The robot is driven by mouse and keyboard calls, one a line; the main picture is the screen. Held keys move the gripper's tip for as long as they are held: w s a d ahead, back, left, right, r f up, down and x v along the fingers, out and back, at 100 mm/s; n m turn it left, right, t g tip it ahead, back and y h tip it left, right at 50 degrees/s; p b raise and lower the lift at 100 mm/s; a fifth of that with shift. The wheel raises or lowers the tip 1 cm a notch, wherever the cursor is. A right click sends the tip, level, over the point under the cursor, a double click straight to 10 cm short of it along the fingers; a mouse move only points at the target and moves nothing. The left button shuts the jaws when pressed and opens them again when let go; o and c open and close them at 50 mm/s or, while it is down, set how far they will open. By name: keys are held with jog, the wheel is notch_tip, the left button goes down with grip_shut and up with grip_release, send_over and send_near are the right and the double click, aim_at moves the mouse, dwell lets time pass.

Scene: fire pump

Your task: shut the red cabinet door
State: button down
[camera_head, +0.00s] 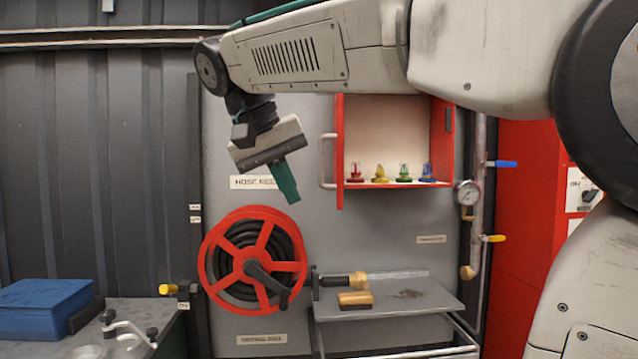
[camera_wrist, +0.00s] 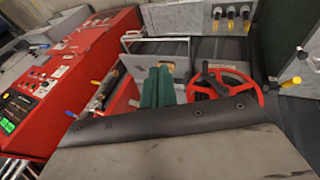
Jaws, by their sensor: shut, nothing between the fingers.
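The red cabinet (camera_head: 437,140) hangs on the grey wall in the head view. Its front is open, showing a pale interior. The red cabinet door (camera_head: 340,150) stands swung out at the left side, seen nearly edge-on. A pale bar handle (camera_head: 324,160) sticks out to the left of it. My gripper (camera_head: 287,185) is left of the handle, pointing down, with a visible gap between them in the picture. Its green fingers are together and empty; they also show in the wrist view (camera_wrist: 156,90). I cannot tell the depth between gripper and handle.
Small red, yellow, green and blue items (camera_head: 380,174) stand on the cabinet floor. A red hose reel (camera_head: 210,265) is below my gripper. A grey shelf (camera_head: 420,296) with tools juts out below the cabinet. A gauge (camera_head: 467,193) and pipes are right of it.

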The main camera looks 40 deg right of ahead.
aim_at(323, 182)
jog(key=w+r+m+h, duration=0.2)
jog(key=w+r+m, duration=0.25)
jog(key=r, duration=0.35)
jog(key=shift+n+g, duration=0.35)
jog(key=shift+g, duration=0.05)
jog(key=shift+s+d+r+x, duration=0.25)
jog(key=shift+s+d+x, duration=0.05)
jog(key=shift+x, duration=1.7)
jog(key=shift+s+d+r+x, duration=0.25)
jog(key=shift+s+d+x, duration=0.05)
jog(key=shift+x, duration=1.7)
jog(key=shift+s+d+r+x, duration=0.25)
jog(key=shift+s+x, duration=0.05)
jog(key=shift+x, duration=1.7)
